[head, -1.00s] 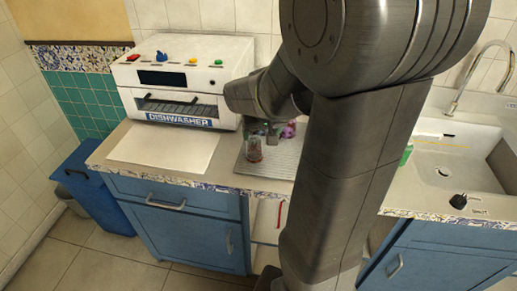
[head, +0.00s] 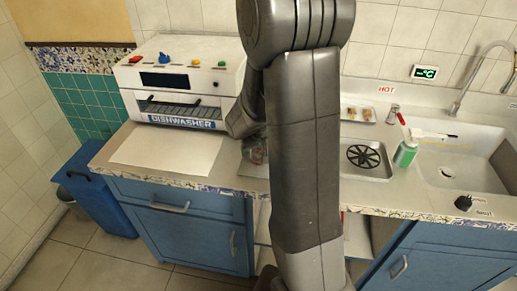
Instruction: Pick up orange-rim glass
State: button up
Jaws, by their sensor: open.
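A small clear glass (head: 256,157) with a reddish tint stands on the counter right of the white mat, at the left edge of my arm. It is partly hidden, and its rim colour is too small to make out. My gripper (head: 254,143) is just above and behind the glass, pointing down and open. Most of its fingers are hidden by my own arm, so I cannot tell whether they are around the glass or beside it.
A white dishwasher (head: 180,80) stands behind the white mat (head: 165,150). To the right are a round black grate (head: 363,156), a green bottle (head: 405,153), a small tray (head: 357,114), a red-handled tap (head: 394,115) and the sink (head: 465,160). The mat is bare.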

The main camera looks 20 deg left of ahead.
jog(key=shift+f, duration=0.15)
jog(key=c, duration=1.1)
